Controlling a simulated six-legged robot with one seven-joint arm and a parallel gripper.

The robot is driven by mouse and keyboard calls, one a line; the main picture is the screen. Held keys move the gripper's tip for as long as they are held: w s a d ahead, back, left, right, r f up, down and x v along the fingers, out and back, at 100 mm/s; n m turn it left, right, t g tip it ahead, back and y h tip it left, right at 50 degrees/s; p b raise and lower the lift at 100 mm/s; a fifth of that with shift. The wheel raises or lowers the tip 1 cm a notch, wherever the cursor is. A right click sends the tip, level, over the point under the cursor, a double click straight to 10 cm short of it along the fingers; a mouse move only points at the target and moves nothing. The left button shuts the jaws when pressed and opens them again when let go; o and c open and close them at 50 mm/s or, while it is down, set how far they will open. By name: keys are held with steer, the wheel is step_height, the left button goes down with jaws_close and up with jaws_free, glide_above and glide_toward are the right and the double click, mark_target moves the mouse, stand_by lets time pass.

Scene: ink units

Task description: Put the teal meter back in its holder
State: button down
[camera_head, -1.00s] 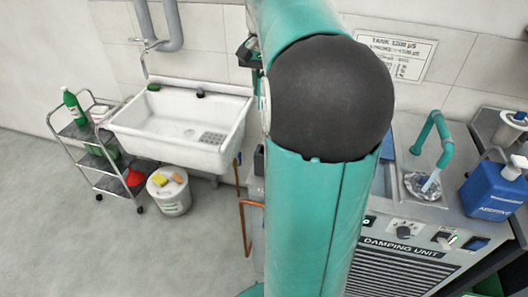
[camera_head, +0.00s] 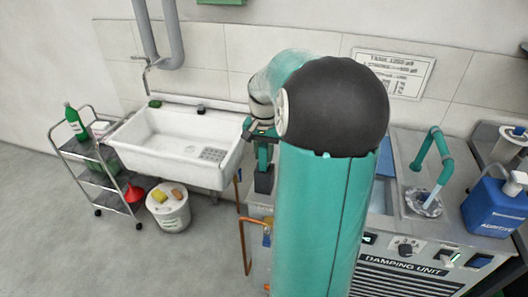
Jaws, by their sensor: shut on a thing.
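My teal arm with its black joint fills the middle of the view. My gripper (camera_head: 262,132) shows just left of it, at the left end of the damping unit. It is shut on the teal meter (camera_head: 263,153), which hangs upright below the jaws. A small dark block (camera_head: 264,182), which looks like the holder, stands directly under the meter. The meter's lower end meets or overlaps the block in the picture; I cannot tell whether it is inside. My arm hides the area just right of it.
The damping unit (camera_head: 405,262) has a teal tap (camera_head: 437,150) with running water and a blue additive jug (camera_head: 492,205) on its right. A white sink (camera_head: 170,145), a trolley (camera_head: 88,160) and a bucket (camera_head: 168,208) stand left. A copper pipe (camera_head: 244,240) runs below the holder.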

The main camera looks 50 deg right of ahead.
steer(key=shift+f, duration=0.1)
steer(key=c, duration=1.2)
jaws_free()
step_height(320, 180, up, 12)
steer(key=shift+r, duration=0.2)
steer(key=a+r+n+h, duration=0.1)
steer(key=a+r+n, duration=0.15)
steer(key=a, duration=0.75)
steer(key=s+a+f+n+t, duration=0.1)
steer(key=s+a+n+t, duration=0.1)
steer(key=a, duration=0.5)
steer(key=s+a+f+n+t, duration=0.1)
steer(key=s+a+n, duration=0.3)
steer(key=a, duration=0.4)
steer(key=s+a+f+n+t+y, duration=0.1)
steer(key=s+a+f+n+t, duration=0.1)
steer(key=a, duration=0.5)
steer(key=shift+s+a+f+n+t, duration=0.3)
steer(key=shift+s+f+n, duration=0.25)
steer(key=shift+s+n, duration=0.5)
